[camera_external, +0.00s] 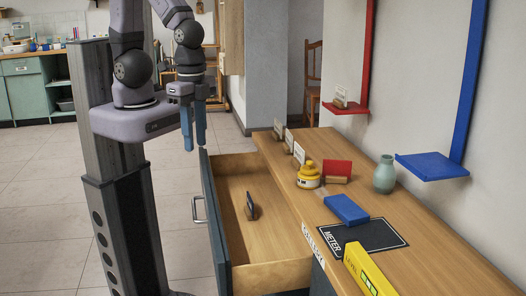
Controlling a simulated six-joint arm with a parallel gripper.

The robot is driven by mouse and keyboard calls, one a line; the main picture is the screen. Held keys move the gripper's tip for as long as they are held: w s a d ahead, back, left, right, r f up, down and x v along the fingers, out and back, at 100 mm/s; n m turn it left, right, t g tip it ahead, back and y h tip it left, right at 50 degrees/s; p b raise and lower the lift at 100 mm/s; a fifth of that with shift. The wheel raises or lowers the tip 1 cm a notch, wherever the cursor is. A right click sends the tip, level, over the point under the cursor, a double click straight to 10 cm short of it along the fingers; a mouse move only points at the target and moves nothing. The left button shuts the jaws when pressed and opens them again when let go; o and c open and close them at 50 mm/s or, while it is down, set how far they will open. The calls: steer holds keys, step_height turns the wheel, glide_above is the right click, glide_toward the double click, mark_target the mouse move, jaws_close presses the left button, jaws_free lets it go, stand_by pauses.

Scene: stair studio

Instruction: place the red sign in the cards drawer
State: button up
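The red sign (338,168) stands on the wooden desktop, to the right of a yellow round object, with a wooden block at its foot. The drawer (272,275) is pulled out at the left side of the desk.
Several white cards stand behind. Red (345,108) and blue (432,168) shelves overhang the right side.

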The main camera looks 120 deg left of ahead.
stand_by(0.3)
steer(key=w+a+f+n+t+y, duration=0.1)
steer(key=w+a+f+t, duration=0.1)
steer(key=w, duration=0.4)
steer(key=w+a+f+n+t+y, duration=0.1)
steer(key=w+a+f+t, duration=0.1)
steer(key=w+a+t, duration=0.2)
steer(key=w+a+f+n+t+b, duration=0.1)
steer(key=w+a+t, duration=0.3)
steer(key=w+a, duration=0.4)
steer(key=shift+w+f+n+y, duration=0.15)
steer(key=shift+w+f+y, duration=0.1)
steer(key=shift+f, duration=0.2)
steer(key=shift+w+f+n+y, duration=0.15)
steer(key=shift+w+f, duration=0.05)
steer(key=shift+f, duration=0.2)
steer(key=a+t+y, duration=0.1)
steer(key=a, duration=0.1)
steer(key=a+r+n+t+y, duration=0.1)
steer(key=a+t, duration=0.1)
steer(key=shift+a+r+b, duration=0.2)
steer(key=shift+a+b, duration=0.15)
steer(key=shift+a, duration=0.05)
steer(key=shift+s+a+r+y, duration=0.1)
steer(key=shift+a+r+y, duration=0.1)
steer(key=shift+a+y, duration=0.25)
steer(key=shift+d, duration=0.1)
